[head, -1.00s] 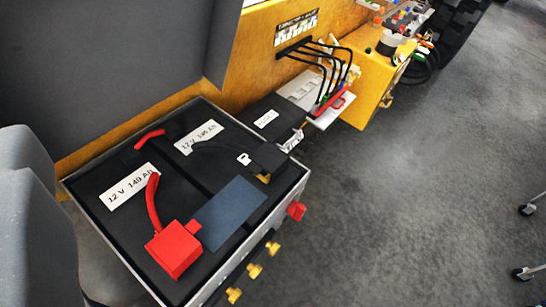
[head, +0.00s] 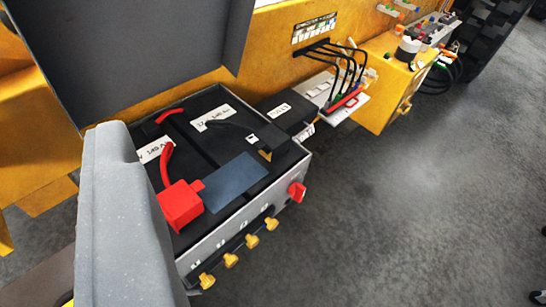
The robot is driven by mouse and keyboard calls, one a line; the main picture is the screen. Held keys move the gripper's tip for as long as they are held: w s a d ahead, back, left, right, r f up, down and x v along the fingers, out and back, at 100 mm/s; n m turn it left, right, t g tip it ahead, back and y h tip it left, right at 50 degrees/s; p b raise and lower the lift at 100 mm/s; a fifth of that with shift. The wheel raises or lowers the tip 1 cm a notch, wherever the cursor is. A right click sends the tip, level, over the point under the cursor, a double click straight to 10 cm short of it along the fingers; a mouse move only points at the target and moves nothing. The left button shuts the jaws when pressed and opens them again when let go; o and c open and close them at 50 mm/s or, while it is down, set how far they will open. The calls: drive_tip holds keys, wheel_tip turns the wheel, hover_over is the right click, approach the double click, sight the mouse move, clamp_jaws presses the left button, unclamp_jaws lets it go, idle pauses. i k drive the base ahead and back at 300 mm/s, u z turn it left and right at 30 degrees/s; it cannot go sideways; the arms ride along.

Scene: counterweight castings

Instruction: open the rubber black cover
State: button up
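The black rubber cover (head: 275,138) sits at the right end of a black cable on the far battery, inside the open battery box (head: 238,224). A bit of brass shows under its front edge. A red cover (head: 181,205) with a red cable sits on the near battery. A blue-grey flat plate (head: 236,182) lies between the two covers. My gripper (head: 112,150) shows as a speckled grey form at the left, well apart from the black cover. It hides the box's near left corner. Its finger gap and anything between the fingers cannot be made out.
The raised dark lid (head: 140,50) stands behind the box. Yellow knobs (head: 251,241) and a red knob (head: 297,192) stick out of the box front. Black cables (head: 340,68) and a yellow cabinet (head: 388,85) stand beyond.

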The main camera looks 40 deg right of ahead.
sight(272, 135)
drive_tip(key=u, duration=0.15)
drive_tip(key=k, duration=0.15)
drive_tip(key=u, duration=1.95)
drive_tip(key=k, duration=1.4)
drive_tip(key=z, duration=1.6)
drive_tip(key=i, duration=1.65)
drive_tip(key=u, duration=0.05)
